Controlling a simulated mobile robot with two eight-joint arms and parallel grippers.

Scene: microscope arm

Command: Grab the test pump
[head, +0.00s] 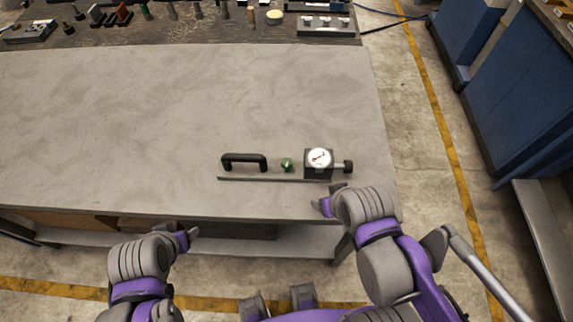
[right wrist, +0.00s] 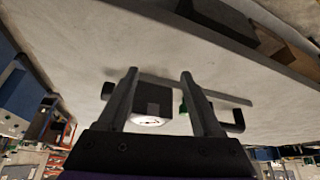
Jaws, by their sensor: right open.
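The test pump (head: 318,162) sits on the grey table near its front right part. It has a black handle (head: 244,162) at the left, a green knob (head: 287,165), a dark block with a white round gauge and a black knob at the right, along a thin bar. My right gripper (head: 328,203) is just in front of the gauge end. In the right wrist view the open fingers (right wrist: 157,80) point toward the pump (right wrist: 152,103), with the gauge block showing between them, upside down. I cannot tell if they touch it. My left gripper (head: 188,238) is at the table's front edge, away from the pump; its jaws are unclear.
The grey table (head: 170,110) is clear across its middle and left. A dark mat (head: 190,32) with several tools lies at the back. Blue cabinets (head: 520,110) stand to the right beyond a floor aisle with a yellow line.

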